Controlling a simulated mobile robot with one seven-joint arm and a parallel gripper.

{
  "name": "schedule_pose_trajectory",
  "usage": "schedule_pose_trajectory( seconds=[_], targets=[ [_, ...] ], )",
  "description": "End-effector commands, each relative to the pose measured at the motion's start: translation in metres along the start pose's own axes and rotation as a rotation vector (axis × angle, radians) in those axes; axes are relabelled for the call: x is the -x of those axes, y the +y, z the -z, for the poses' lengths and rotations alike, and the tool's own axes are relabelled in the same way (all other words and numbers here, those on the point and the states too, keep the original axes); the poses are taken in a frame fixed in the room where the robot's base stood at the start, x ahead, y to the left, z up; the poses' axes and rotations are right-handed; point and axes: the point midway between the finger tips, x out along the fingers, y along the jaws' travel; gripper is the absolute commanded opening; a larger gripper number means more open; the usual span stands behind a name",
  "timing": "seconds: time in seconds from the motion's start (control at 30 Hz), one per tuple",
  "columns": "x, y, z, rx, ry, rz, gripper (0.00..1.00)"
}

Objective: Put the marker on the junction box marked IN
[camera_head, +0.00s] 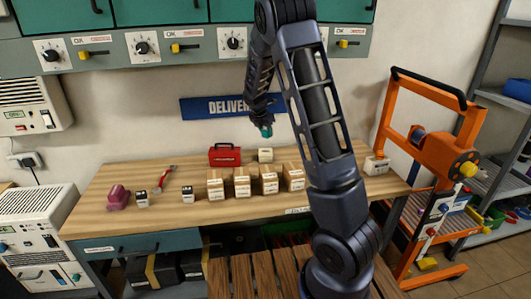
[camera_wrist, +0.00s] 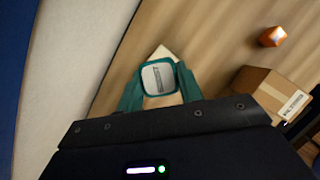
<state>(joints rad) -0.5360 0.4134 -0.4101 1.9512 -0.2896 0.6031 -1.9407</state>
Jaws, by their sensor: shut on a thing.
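My gripper (camera_head: 266,128) hangs above the back of the workbench, in front of the wall. In the wrist view its teal fingers (camera_wrist: 160,92) are shut on a small squarish piece (camera_wrist: 158,77), likely the marker, with a teal rim and a pale face bearing a dark print I cannot read. A cream box (camera_head: 265,155), likely a junction box, stands on the bench below; part of it shows behind the held piece in the wrist view (camera_wrist: 163,52). Another cream box (camera_head: 376,165) stands at the bench's right end. I cannot read IN on either.
Several cardboard boxes (camera_head: 242,182) stand in a row in front of the cream box, and a red toolbox (camera_head: 225,155) is left of it. An orange object (camera_wrist: 272,36) lies on the wooden bench (camera_head: 110,215). The wall is close behind my gripper.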

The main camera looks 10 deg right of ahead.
Motion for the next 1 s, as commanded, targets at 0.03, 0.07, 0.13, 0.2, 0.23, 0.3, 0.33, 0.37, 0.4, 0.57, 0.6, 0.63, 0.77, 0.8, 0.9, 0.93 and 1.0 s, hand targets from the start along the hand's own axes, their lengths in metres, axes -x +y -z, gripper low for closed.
schedule_pose_trajectory(
  seconds=[0.03,0.07,0.13,0.2,0.23,0.3,0.33,0.37,0.4,0.57,0.6,0.63,0.77,0.8,0.9,0.93,1.0],
  targets=[
    [0.000,0.003,0.002,0.010,0.000,-0.004,0.14],
    [-0.001,0.004,0.003,0.015,0.000,-0.006,0.14],
    [-0.006,0.005,0.006,0.021,0.000,-0.007,0.14],
    [-0.014,0.005,0.010,0.022,0.001,-0.006,0.14],
    [-0.019,0.005,0.011,0.021,0.001,-0.005,0.14],
    [-0.028,0.004,0.015,0.020,0.001,-0.005,0.14],
    [-0.031,0.004,0.016,0.020,0.001,-0.005,0.14],
    [-0.034,0.004,0.017,0.020,0.001,-0.005,0.14],
    [-0.037,0.004,0.018,0.020,0.001,-0.006,0.14],
    [-0.049,0.004,0.024,0.018,0.000,-0.006,0.14],
    [-0.054,0.004,0.026,0.019,0.000,-0.005,0.14],
    [-0.059,0.004,0.027,0.019,0.001,-0.004,0.14],
    [-0.072,0.004,0.033,0.019,0.001,-0.006,0.14],
    [-0.073,0.004,0.033,0.018,0.000,-0.006,0.14],
    [-0.073,0.004,0.033,0.018,0.000,-0.007,0.14],
    [-0.073,0.004,0.033,0.018,0.000,-0.007,0.14],
    [-0.073,0.004,0.033,0.018,0.000,-0.007,0.14]
  ],
)
